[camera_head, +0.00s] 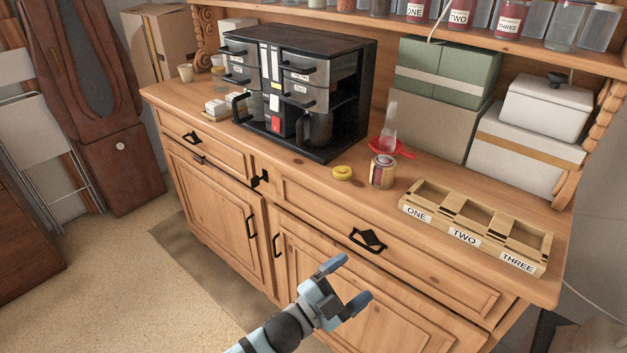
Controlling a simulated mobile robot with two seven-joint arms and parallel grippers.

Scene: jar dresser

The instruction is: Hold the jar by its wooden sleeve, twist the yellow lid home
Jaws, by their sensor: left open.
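The jar (382,171) stands upright on the wooden dresser top, with a light wooden sleeve around it and a dark reddish label or contents showing. A red funnel (392,149) is right behind or over its mouth; I cannot tell which. The yellow lid (343,173) lies flat on the dresser top just left of the jar, apart from it. My left gripper (355,282) is open and empty, in front of the dresser's doors and below the top's front edge, well short of the jar and lid. My right gripper is not in view.
A black coffee machine (346,84) stands left of the lid. A wooden tray (479,230) labelled ONE, TWO, THREE lies right of the jar near the front edge. Green and white boxes (470,68) stand behind. A drawer handle (368,240) juts out above my gripper.

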